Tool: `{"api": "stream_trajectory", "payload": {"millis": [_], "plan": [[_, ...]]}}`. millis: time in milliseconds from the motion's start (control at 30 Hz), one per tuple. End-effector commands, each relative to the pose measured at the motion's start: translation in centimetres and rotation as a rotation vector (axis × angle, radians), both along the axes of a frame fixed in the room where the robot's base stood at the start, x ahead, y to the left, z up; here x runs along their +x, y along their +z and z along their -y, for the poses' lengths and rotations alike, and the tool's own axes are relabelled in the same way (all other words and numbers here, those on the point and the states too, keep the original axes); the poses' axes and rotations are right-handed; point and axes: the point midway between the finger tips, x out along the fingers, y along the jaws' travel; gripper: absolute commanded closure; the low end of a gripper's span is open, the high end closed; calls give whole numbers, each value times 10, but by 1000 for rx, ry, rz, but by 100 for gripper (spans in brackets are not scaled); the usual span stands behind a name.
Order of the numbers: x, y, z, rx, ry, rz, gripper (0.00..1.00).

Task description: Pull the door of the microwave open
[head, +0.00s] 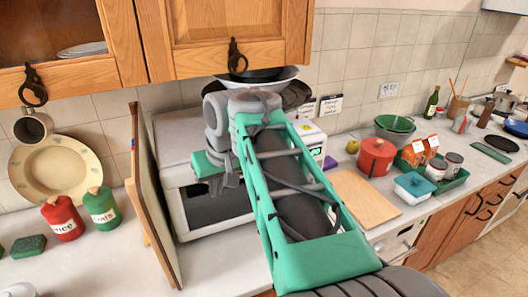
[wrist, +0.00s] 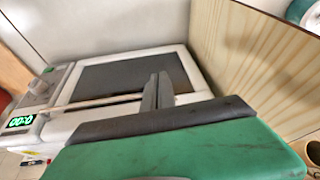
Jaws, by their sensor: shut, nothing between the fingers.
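The white microwave (head: 172,140) stands on the counter in the head view, partly hidden behind my arm. Its door (head: 200,212) has a dark window and looks closed; a small gap cannot be ruled out. In the wrist view the door's dark window (wrist: 112,76) fills the middle, with a pale bar, probably the handle, crossing near its lower edge. The lit green display (wrist: 20,121) is at the left. My gripper (wrist: 157,80) is shut and empty, its fingers overlapping the door in view. Contact cannot be told. In the head view my gripper (head: 228,181) is partly hidden.
An upright wooden panel (head: 156,215) stands close on the microwave's left. Red and green canisters (head: 102,208) sit beyond it. On the right are a wooden board (head: 362,197), a red pot (head: 376,157) and a green tray (head: 450,184). Wall cabinets (head: 225,35) hang above.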

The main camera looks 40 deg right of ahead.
Motion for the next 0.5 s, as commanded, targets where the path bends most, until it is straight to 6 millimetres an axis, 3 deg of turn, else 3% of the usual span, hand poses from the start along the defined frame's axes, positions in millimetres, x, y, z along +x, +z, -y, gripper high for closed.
{"api": "stream_trajectory", "payload": {"millis": [33,100,200,300,500], "plan": [[8,26,46,-2,-48,-3,100],[7,51,100,-16,-85,-10,100],[-5,72,158,-40,-120,-23,100],[-15,80,186,-56,-136,-32,100],[-10,57,191,-58,-136,-33,100]]}}
